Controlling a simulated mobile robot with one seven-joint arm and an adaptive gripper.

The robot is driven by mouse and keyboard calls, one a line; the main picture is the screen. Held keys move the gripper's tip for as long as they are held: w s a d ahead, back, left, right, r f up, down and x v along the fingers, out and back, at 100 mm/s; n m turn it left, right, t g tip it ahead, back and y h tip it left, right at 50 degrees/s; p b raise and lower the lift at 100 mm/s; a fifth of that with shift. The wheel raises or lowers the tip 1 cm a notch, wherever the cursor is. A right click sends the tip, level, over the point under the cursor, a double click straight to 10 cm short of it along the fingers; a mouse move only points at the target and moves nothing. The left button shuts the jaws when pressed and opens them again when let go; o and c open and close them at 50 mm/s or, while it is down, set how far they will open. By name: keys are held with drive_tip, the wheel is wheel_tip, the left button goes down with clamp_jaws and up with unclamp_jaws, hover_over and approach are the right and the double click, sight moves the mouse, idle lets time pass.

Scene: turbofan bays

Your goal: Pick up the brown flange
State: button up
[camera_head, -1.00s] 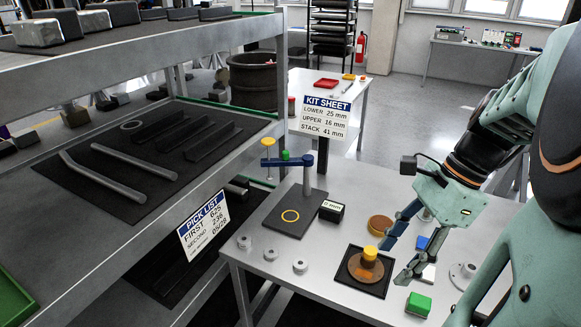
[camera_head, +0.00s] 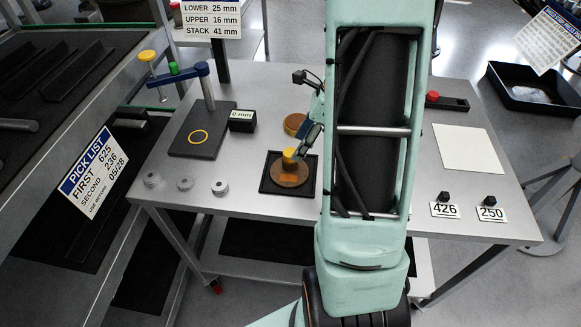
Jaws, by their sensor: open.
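A brown round flange (camera_head: 290,177) with a yellow knob (camera_head: 290,156) on top sits in a square black tray (camera_head: 268,186) on the metal table. Another brown disc (camera_head: 294,123) lies just behind the tray, partly covered by my arm. My gripper (camera_head: 303,150) is open, with blue fingers pointing down at the right side of the yellow knob. Whether a finger touches the knob cannot be told. My own arm hides the rest of the gripper and the table behind it.
A dark stand (camera_head: 197,132) with a yellow ring and a blue arm stands to the left, beside a "0 mm" block (camera_head: 242,121). Several grey washers (camera_head: 186,184) lie near the front left edge. A white sheet (camera_head: 468,148) and number tags (camera_head: 445,210) lie to the right.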

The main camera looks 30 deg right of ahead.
sight(289, 168)
drive_tip(key=x, duration=0.7)
drive_tip(key=shift+w+f, duration=0.1)
drive_tip(key=shift+f, duration=0.15)
drive_tip(key=shift+c, duration=0.5)
clamp_jaws()
drive_tip(key=shift+r, duration=0.1)
